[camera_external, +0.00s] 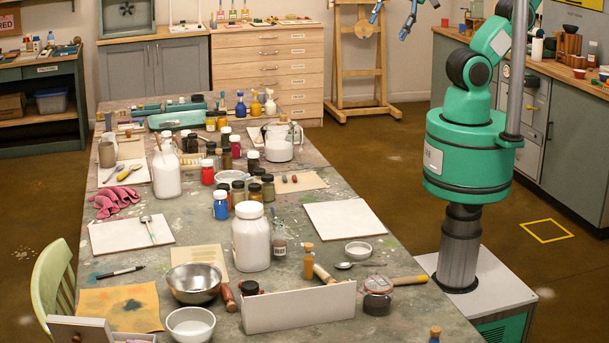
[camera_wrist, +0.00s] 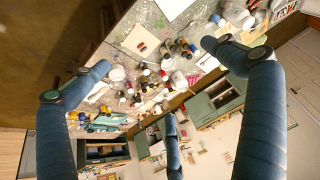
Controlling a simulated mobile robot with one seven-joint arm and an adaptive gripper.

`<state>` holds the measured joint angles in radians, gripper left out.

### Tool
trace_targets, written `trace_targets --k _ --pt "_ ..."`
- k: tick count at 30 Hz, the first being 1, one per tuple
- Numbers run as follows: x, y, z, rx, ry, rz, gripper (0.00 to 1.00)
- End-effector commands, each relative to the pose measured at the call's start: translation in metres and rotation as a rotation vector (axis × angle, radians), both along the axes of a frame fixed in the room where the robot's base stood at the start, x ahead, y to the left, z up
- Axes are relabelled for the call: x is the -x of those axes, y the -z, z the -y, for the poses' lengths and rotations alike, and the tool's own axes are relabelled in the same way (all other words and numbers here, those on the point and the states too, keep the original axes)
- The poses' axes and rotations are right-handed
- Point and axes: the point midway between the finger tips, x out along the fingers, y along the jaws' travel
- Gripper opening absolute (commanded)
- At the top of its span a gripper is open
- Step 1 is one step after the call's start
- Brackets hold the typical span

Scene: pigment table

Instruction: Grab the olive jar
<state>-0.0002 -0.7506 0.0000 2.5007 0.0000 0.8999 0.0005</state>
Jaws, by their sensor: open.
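A small olive-toned jar (camera_external: 268,190) with a dark cap stands upright on the long worktable (camera_external: 390,250) in the external view. It is in a tight cluster with similar dark-capped jars, including one directly left of it (camera_external: 254,191); which is the olive one is hard to tell. My gripper (camera_external: 393,16) is high at the top of the external view, beyond the table's right side and well apart from the jars. In the wrist view my gripper (camera_wrist: 157,58) has its fingers spread wide with nothing between them. The jars there are too small to tell apart.
A blue-labelled jar (camera_external: 220,206) and a large white jar (camera_external: 251,238) stand close to the cluster. A white panel (camera_external: 338,220) lies to the right. A white upright board (camera_external: 299,307) and a metal bowl (camera_external: 194,283) are at the front. Air above the table is clear.

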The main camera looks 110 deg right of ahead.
Motion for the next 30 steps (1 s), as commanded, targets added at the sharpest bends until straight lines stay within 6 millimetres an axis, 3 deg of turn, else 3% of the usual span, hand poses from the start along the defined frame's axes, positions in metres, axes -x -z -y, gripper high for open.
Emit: trace_targets --k 1,9,22,30 --pt "0.000 0.000 0.000 0.000 0.000 0.000 1.00" --pt "0.000 0.000 0.000 0.000 0.000 0.000 0.46" --pt "-0.004 -0.002 0.001 0.000 0.002 -0.003 0.46" --pt "-0.033 -0.011 0.008 0.002 0.019 -0.030 0.46"
